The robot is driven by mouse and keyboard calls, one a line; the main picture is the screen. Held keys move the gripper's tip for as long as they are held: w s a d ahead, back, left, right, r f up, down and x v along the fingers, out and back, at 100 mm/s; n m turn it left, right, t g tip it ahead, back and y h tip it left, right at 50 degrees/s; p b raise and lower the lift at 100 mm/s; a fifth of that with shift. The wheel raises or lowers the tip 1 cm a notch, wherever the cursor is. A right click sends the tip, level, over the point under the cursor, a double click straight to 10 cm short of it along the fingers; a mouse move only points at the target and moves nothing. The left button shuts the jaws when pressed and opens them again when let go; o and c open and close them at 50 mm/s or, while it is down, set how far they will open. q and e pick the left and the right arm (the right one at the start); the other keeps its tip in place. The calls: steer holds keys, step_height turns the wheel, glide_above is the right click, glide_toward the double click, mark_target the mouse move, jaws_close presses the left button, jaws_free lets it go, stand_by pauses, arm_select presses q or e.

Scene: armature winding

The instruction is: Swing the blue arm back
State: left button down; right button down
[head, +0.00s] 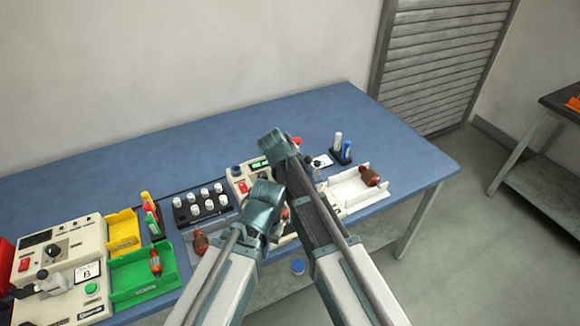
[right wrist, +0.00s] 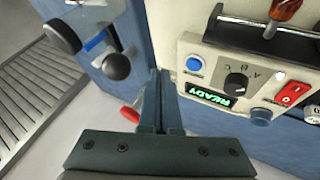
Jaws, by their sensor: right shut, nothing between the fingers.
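The winding machine (head: 239,182) is a cream unit on the table, partly hidden behind my arms. In the right wrist view its panel (right wrist: 262,92) shows a green READY display, a blue button, a black knob and a red switch. I cannot make out the blue arm for certain. A black ball knob (right wrist: 117,66) and a red tip (right wrist: 130,115) show left of my right fingers. My right gripper (right wrist: 160,90) is shut and empty beside the panel. My left gripper (head: 270,205) is over the machine's front; its fingers are hidden.
A white tray (head: 345,191) with a brown armature stands right of the machine. A black rack of white caps (head: 180,215), yellow bin (head: 122,226) and green bin (head: 130,279) stand left. The table's back (head: 210,137) is clear.

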mark_target(302, 158)
steer(key=shift+w+d, duration=1.1)
steer(key=shift+d, duration=0.15)
